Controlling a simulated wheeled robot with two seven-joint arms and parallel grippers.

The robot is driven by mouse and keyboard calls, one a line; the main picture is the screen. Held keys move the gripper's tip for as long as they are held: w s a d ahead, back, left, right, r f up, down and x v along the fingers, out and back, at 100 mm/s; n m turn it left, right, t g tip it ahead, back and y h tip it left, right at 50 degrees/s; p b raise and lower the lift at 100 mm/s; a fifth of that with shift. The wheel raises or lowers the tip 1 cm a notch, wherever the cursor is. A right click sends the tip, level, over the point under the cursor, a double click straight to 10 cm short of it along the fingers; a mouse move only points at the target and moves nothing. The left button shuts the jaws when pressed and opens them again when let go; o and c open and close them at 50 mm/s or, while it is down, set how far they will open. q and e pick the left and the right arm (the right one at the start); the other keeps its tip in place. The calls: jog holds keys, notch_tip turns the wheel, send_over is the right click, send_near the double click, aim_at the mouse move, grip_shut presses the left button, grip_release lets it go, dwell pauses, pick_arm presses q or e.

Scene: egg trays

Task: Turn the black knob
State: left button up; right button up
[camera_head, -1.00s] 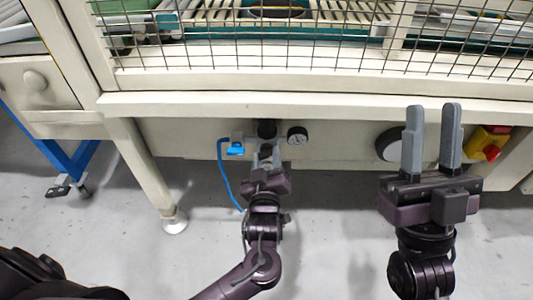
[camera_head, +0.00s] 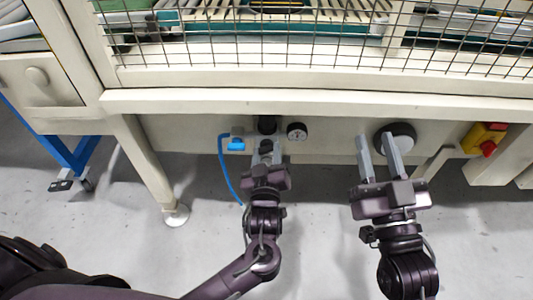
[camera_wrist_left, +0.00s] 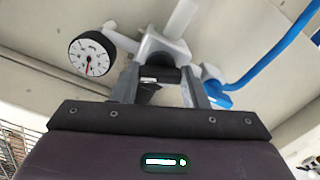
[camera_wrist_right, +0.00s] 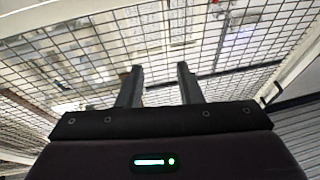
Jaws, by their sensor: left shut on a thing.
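The black knob (camera_wrist_left: 160,75) sits between the fingers of my left gripper in the left wrist view, below a pale fitting (camera_wrist_left: 160,45). My left gripper (camera_head: 266,150) is shut on the knob under the machine's front beam. The fingers hide part of the knob. In the head view, a black part of the fitting (camera_head: 267,125) shows just beyond the fingertips.
A pressure gauge (camera_head: 297,131) is right of the fitting, and a blue connector with hose (camera_head: 236,144) is left. A red and yellow switch (camera_head: 486,138) is further right. A machine leg (camera_head: 152,175) stands left of my left arm. Wire mesh (camera_head: 300,50) is above.

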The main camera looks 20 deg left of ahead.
pick_arm(q)
jog(key=o, duration=1)
jog(key=shift+s, duration=0.1)
jog(key=shift+s, duration=0.15)
jog(key=shift+p+v, duration=0.8)
jog(key=shift+v, duration=2.9)
pick_arm(e)
notch_tip(320, 180, down, 12)
jog(key=g+h, duration=0.2)
jog(key=g, duration=0.4)
jog(key=shift+s+a+f, duration=0.15)
jog(key=shift+s+a, duration=0.15)
jog(key=shift+s, duration=0.15)
pick_arm(q)
jog(key=shift+d, duration=0.1)
